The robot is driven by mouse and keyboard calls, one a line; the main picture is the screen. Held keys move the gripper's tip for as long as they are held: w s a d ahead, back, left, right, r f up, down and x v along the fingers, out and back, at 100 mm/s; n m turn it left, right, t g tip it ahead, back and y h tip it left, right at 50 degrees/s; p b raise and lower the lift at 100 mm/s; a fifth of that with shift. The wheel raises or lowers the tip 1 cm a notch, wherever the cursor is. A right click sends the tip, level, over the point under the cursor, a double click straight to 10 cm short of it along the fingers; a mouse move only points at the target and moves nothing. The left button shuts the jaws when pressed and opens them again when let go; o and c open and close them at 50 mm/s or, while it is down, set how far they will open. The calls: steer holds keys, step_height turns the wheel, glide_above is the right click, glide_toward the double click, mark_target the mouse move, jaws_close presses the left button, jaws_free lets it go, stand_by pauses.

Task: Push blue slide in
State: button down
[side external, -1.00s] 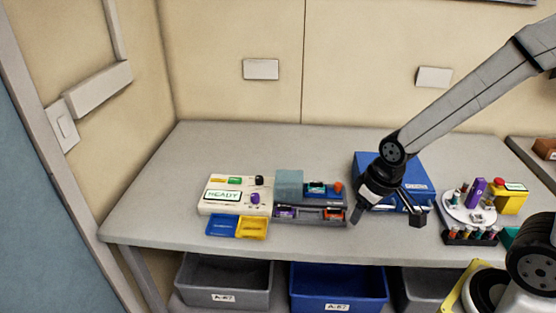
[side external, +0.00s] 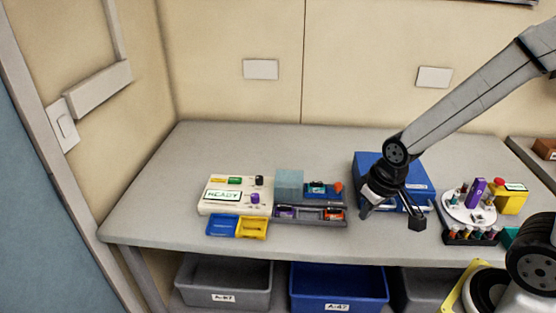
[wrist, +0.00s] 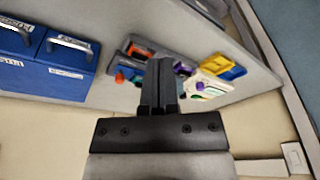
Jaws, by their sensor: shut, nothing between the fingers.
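A flat blue slide (side external: 223,225) sticks out at the front of a white device (side external: 230,195) whose screen reads READY, left of a yellow tray (side external: 253,228). The blue slide also shows in the wrist view (wrist: 233,72), near the yellow tray (wrist: 218,63). My gripper (side external: 364,211) is shut and empty. It hangs well to the right of the white device, just in front of a blue case. In the wrist view its shut fingers (wrist: 161,66) point toward the table, apart from the slide and covering part of the devices.
A grey device (side external: 310,215) with a teal block and small coloured parts stands between the white device and my gripper. The blue case (side external: 418,175) is behind my gripper. A round white holder (side external: 468,208) and yellow box (side external: 511,200) stand right. The table's back left is clear.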

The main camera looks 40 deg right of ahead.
steer(key=w+d+m+y, duration=0.1)
steer(key=w+d+m, duration=0.3)
steer(key=d+m, duration=0.2)
steer(key=w+d+m+y, duration=0.1)
steer(key=w+d+m, duration=0.4)
steer(key=m, duration=0.5)
steer(key=w+d+f+m+y, duration=0.1)
steer(key=w+d+m, duration=0.4)
steer(key=d+m, duration=0.3)
steer(key=shift+w+d+y, duration=0.1)
steer(key=shift+d+y, duration=0.2)
steer(key=shift+d, duration=0.05)
steer(key=shift+f, duration=0.1)
steer(key=shift+x, duration=4.9)
steer(key=shift+a, duration=0.1)
steer(key=w+a, duration=0.6)
steer(key=shift+a, duration=0.1)
steer(key=shift+r, duration=0.25)
